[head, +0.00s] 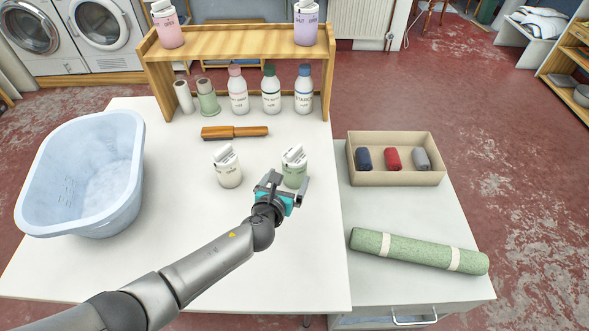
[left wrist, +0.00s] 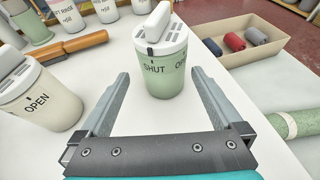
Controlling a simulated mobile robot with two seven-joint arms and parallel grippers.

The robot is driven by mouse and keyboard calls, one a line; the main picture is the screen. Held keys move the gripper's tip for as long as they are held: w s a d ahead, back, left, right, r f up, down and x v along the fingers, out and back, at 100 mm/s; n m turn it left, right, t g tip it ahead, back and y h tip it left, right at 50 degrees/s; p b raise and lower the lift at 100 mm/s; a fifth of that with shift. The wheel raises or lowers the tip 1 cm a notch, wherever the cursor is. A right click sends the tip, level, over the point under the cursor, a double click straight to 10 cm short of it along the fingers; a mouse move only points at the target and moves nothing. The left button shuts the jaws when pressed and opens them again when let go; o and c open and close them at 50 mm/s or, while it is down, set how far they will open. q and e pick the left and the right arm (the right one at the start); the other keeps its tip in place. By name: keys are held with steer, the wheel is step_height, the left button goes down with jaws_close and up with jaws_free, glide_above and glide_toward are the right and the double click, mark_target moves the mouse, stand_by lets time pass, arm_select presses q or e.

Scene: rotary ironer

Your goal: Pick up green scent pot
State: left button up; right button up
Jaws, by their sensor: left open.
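The green scent pot (head: 294,172) stands upright on the white table, near its right edge, with a white lid tilted in look and a white handle on top. In the left wrist view the green scent pot (left wrist: 165,70) shows the word SHUT below its lid. My left gripper (head: 287,184) is open, and its two fingers (left wrist: 160,85) point at the pot from the near side. The pot stands just beyond and between the fingertips, with no visible grip on it. A cream scent pot (head: 229,172) stands to the left; it reads OPEN in the wrist view (left wrist: 38,95).
A wooden rack (head: 240,42) holds bottles at the back. A wooden-handled tool (head: 235,132) lies before it. A blue tub (head: 128,200) stands left. A tan box (head: 396,178) with rolled cloths and a green roll (head: 420,251) lie right. The front table is clear.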

mark_target(291, 168)
arm_select(q)
steer(key=shift+d+x, duration=0.1)
steer(key=shift+x, duration=1.15)
steer(key=shift+d+x, duration=0.15)
steer(key=shift+x, duration=1.1)
steer(key=shift+r, duration=0.1)
steer(key=c, duration=1.3)
steer(key=shift+o, duration=0.2)
steer(key=shift+r, duration=0.15)
steer(key=shift+r, duration=4.85)
steer(key=shift+f, duration=3.5)
